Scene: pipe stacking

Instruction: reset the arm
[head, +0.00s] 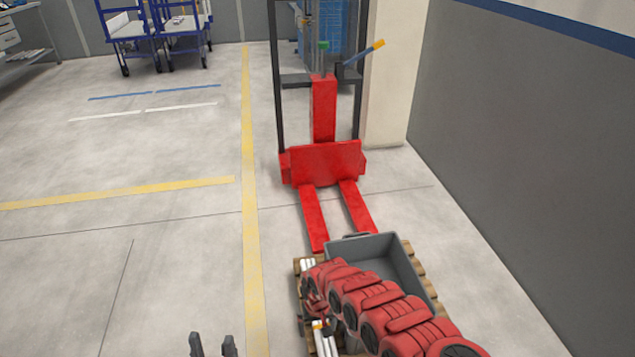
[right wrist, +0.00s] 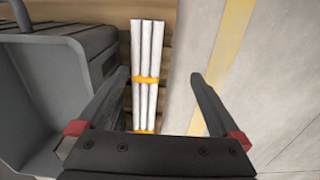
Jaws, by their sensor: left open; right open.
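White pipes (right wrist: 147,55) with yellow bands lie side by side on the wooden pallet (right wrist: 182,60). They also show in the head view (head: 327,343), partly hidden by my right arm. My right gripper (right wrist: 160,78) is open and empty. Its fingers appear on either side of the pipes in the right wrist view; I cannot tell the height between them. In the head view my right arm covers much of the pallet. My left gripper (head: 213,345) is open at the bottom edge, left of the yellow floor line, with nothing between its fingers.
A grey bin (head: 365,246) stands on the pallet, right beside the pipes. A red pallet stacker (head: 323,163) stands behind, its forks reaching towards the pallet. A grey wall (head: 510,150) runs along the right. Blue carts (head: 160,35) stand far left. The left floor is clear.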

